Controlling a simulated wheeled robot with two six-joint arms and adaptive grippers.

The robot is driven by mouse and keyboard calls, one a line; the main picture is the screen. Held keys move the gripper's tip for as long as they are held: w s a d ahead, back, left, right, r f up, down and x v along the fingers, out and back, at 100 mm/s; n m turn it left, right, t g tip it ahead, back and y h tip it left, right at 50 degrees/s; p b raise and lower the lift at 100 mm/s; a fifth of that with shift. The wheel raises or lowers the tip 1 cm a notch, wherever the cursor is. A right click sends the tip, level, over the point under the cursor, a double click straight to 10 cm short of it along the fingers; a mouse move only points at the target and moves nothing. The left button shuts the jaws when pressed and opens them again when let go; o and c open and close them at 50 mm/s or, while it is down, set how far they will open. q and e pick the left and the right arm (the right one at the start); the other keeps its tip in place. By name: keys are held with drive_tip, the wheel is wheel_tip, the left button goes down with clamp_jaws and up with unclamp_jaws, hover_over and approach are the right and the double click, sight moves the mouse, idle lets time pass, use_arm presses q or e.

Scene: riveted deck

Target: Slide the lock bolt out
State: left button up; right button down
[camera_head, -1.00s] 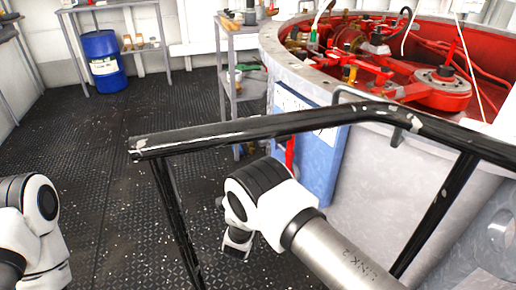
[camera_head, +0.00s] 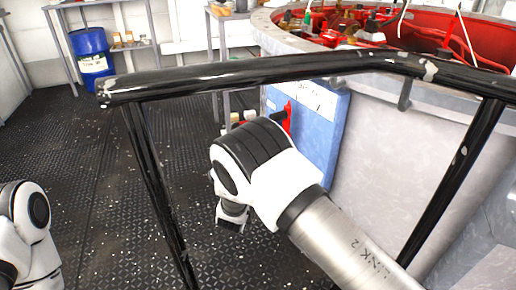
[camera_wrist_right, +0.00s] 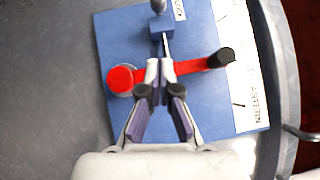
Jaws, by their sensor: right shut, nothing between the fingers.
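In the right wrist view, a blue panel (camera_wrist_right: 119,49) carries a red lever (camera_wrist_right: 195,66) with a black end and a round red hub. Above the lever, a thin metal lock bolt (camera_wrist_right: 166,43) runs by a small blue block (camera_wrist_right: 161,28), with a rounded grey knob at the top edge. My right gripper (camera_wrist_right: 160,68) is shut and empty, its fingertips over the lever just below the bolt's lower end. Contact cannot be told. In the head view, the blue panel (camera_head: 327,125) and part of the red lever (camera_head: 288,112) show behind my right arm. My left gripper is out of view.
A black railing (camera_head: 240,75) crosses the head view in front of the blue panel and the round grey tank (camera_head: 400,145). A blue drum (camera_head: 92,58) and shelves stand at the back left. The studded floor on the left is clear.

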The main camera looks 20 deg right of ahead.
use_arm(q)
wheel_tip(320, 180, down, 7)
drive_tip(key=b, duration=0.5)
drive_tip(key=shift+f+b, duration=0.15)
drive_tip(key=shift+b, duration=0.15)
use_arm(e)
drive_tip(key=w+d+r, duration=0.1)
drive_tip(key=w+d, duration=0.2)
drive_tip(key=w, duration=0.7)
drive_tip(key=shift+d+r, duration=0.2)
drive_tip(key=shift+r, duration=0.05)
drive_tip(key=shift+w, duration=0.1)
